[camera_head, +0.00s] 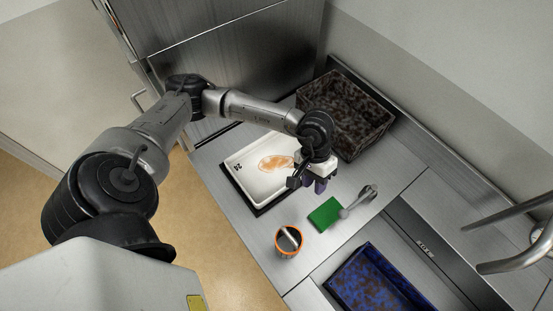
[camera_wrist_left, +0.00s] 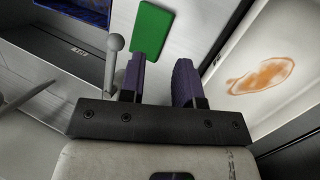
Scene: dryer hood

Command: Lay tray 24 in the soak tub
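Tray 24 (camera_head: 247,175) is a white, shallow tray with the number 24 on its left end and an orange-brown stain in the middle. It lies flat on a black base on the steel counter. Its stained inside also shows at right in the left wrist view (camera_wrist_left: 285,92). My left gripper (camera_head: 314,185) is over the counter by the tray's right end, its purple fingers (camera_wrist_left: 160,68) apart with nothing between them. A blue speckled tub (camera_head: 334,291) sits at the lower right; no label shows that it is the soak tub. My right gripper is out of view.
A dark brown speckled crate (camera_head: 376,137) stands behind the tray. A green block (camera_head: 323,214), a grey round-headed handle (camera_head: 357,202) and an orange-rimmed cup (camera_head: 280,248) lie between tray and blue tub. A metal faucet (camera_head: 510,262) juts in at right. The steel hood (camera_head: 235,70) rises behind.

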